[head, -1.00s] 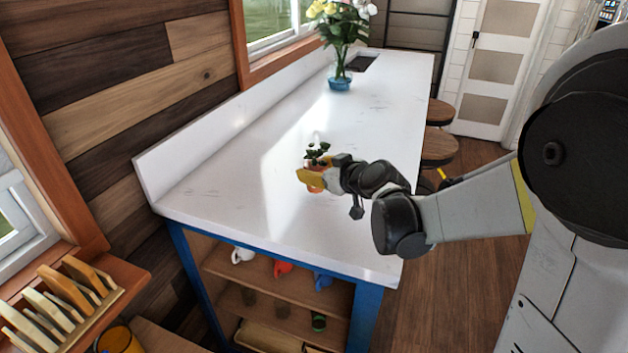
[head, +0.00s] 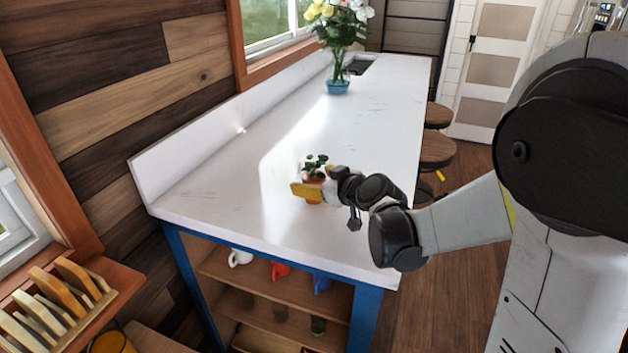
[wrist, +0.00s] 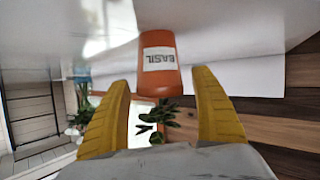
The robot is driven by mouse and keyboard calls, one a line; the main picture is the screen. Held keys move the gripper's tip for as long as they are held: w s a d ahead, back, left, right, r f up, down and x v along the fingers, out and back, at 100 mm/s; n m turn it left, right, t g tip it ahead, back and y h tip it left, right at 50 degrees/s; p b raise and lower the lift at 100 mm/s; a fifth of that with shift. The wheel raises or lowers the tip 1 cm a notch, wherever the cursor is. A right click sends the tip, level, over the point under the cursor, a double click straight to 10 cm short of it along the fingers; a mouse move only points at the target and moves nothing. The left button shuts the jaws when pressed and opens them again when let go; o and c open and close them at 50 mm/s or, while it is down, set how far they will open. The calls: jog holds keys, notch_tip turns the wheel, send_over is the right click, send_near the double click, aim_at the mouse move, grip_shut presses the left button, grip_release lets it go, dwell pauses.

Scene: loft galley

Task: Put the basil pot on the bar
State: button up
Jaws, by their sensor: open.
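The basil pot is a small orange pot with green leaves, upright on the white bar (head: 225,195) near its front end in the head view (head: 314,183). In the wrist view the orange pot (wrist: 160,65), with a white label reading BASIL, appears upside down, its base against the white surface. My gripper (head: 308,190) has yellow fingers and is at the pot in the head view. In the wrist view my gripper (wrist: 162,105) is open, one finger on each side of the leaves, with gaps between the fingers and the pot.
A blue vase of flowers (head: 338,86) stands farther back on the bar. Shelves below hold several cups, including a white mug (head: 240,257). Wooden stools (head: 437,150) stand along the right side. A rack of boards (head: 60,300) is at lower left. The bar around the pot is clear.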

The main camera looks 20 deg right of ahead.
jog(key=p+v, duration=0.4)
jog(key=v, duration=0.8)
jog(key=s+a+m+g+h, duration=0.1)
jog(key=s+m+g, duration=0.1)
jog(key=s, duration=0.7)
jog(key=s+a+f+m+g+h, duration=0.1)
jog(key=s+a+m+g+h, duration=0.1)
jog(key=s, duration=0.8)
jog(key=shift+m+g+h, duration=0.3)
jog(key=shift+m+g, duration=0.1)
jog(key=shift+g, duration=0.5)
jog(key=shift+s+a+f, duration=0.1)
jog(key=shift+s, duration=0.05)
